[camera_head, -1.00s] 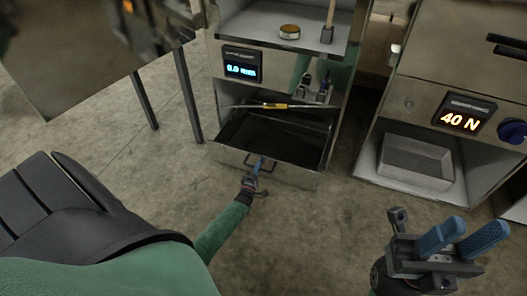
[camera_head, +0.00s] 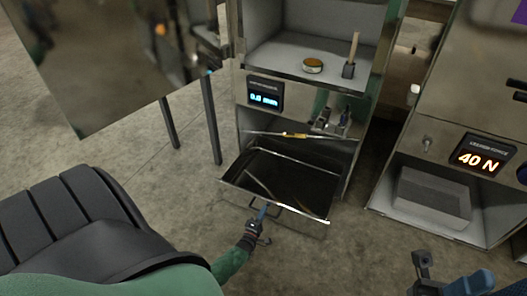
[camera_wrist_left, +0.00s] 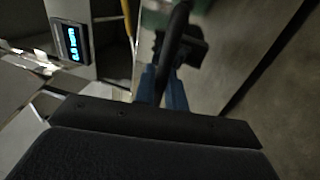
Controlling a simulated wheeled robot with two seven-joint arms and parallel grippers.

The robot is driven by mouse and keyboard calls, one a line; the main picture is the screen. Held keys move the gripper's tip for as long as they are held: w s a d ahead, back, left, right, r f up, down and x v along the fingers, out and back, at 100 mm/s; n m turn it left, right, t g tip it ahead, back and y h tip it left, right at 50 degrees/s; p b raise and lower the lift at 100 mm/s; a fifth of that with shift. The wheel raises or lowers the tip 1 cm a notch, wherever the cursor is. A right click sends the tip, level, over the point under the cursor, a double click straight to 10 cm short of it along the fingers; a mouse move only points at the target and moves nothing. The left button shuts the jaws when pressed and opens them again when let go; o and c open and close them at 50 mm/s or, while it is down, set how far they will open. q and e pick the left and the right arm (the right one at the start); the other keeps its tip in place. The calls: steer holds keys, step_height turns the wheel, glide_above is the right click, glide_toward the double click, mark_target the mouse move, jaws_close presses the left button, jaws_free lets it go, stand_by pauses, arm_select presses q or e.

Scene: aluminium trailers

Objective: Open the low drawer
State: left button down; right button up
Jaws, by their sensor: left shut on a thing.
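The low drawer (camera_head: 238,186) is a metal tray pulled out from the bottom of the middle cabinet, and its dark inside shows from above. A bar handle sits on its front. My left gripper (camera_head: 262,214) is shut on the drawer handle (camera_head: 270,209). In the left wrist view, the blue fingers of the left gripper (camera_wrist_left: 163,88) are around a dark bar, and the drawer is hard to make out. My right gripper (camera_head: 455,280) is cut off at the bottom right, away from the drawer, with its jaws only partly showing.
A blue display (camera_head: 264,95) is on the cabinet above the drawer. A yellow-handled tool (camera_head: 295,136) lies on a ledge over it. A cabinet with a "40 N" display (camera_head: 480,159) and a grey bin (camera_head: 432,196) stands right. Bare floor (camera_head: 330,260) lies in front.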

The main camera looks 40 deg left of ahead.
arm_select(q)
steer(key=c, duration=1.6)
jaws_free()
steer(key=shift+o, duration=0.3)
steer(key=p+v, duration=0.1)
steer(key=v, duration=0.6)
steer(key=shift+s, duration=0.35)
steer(key=shift+d+f, duration=0.1)
